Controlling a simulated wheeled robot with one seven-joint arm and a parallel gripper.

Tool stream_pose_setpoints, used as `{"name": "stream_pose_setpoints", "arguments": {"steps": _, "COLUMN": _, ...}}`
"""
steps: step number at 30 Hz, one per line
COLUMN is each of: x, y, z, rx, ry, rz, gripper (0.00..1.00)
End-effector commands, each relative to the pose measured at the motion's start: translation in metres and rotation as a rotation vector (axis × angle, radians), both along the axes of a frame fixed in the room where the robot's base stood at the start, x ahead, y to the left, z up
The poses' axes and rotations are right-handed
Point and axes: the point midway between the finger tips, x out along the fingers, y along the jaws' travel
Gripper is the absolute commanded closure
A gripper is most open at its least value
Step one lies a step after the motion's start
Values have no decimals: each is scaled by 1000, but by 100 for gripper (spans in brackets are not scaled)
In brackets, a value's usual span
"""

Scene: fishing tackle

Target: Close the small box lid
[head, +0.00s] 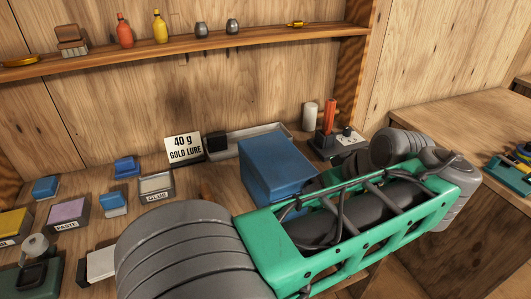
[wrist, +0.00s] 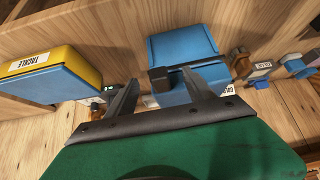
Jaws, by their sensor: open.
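A blue box (head: 280,172) stands on the bench at the centre of the head view, partly covered by my arm. A blue box (wrist: 183,45) also shows beyond the fingers in the wrist view, with a dark bar (wrist: 178,72) across its near side. I cannot tell which box is the small one, or how far any lid stands open. My gripper (wrist: 160,79) has its two grey fingers spread, with nothing held between them. The fingers overlap the blue box in the picture; contact is unclear. In the head view, the fingers cannot be made out.
A yellow and blue TACKLE box (wrist: 48,80) is left of the fingers. A GOLD LURE sign (head: 184,148) and grey tray (head: 262,133) stand behind the blue box. Small boxes, including a GLUE one (head: 156,187), fill the left bench. A shelf (head: 200,50) runs above.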

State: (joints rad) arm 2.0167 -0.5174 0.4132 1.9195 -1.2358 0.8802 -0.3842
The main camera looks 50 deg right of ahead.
Motion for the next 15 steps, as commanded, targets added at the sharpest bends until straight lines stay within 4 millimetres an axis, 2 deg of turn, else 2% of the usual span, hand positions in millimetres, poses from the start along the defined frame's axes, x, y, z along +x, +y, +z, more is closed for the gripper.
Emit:
{"name": "stream_pose_setpoints", "arguments": {"steps": 3, "x": -8, "y": 3, "z": 17, "rx": 0, "ry": 0, "rz": -3, "gripper": 38}}
{"name": "stream_pose_setpoints", "arguments": {"steps": 15, "x": -32, "y": 16, "z": 54, "rx": 0, "ry": 0, "rz": -4, "gripper": 38}}
